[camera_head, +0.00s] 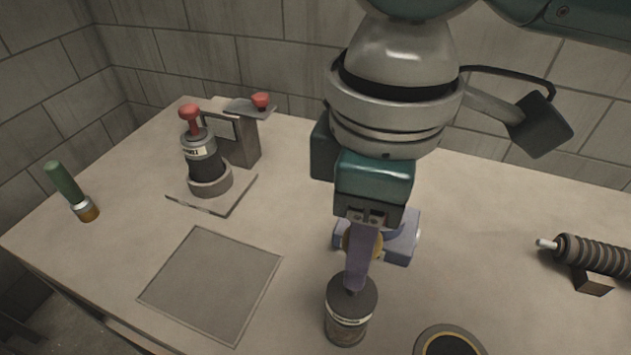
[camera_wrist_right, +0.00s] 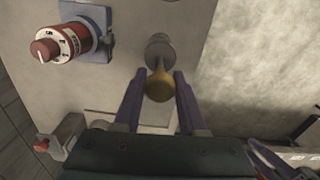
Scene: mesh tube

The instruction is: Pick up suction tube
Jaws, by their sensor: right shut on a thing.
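My right gripper (camera_head: 357,280) comes down from the top, its purple fingers pointing down at the table. In the right wrist view its fingers (camera_wrist_right: 160,90) are closed on both sides of a gold-ended piece (camera_wrist_right: 159,86) with a grey part beyond it. In the head view a gold round part (camera_head: 377,243) shows partly behind the fingers. I cannot tell for sure which thing is the suction tube. A dark-lidded canister with a pale label (camera_head: 347,318) stands below the fingertips.
A red-knobbed device (camera_head: 202,160) stands back left, with a green-handled tool (camera_head: 66,183) further left. A square grey mat (camera_head: 210,285) lies front left. A blue block (camera_head: 402,240) is behind the gripper. A ribbed cylinder (camera_head: 597,255) is at right, a dark ring (camera_head: 450,343) in front.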

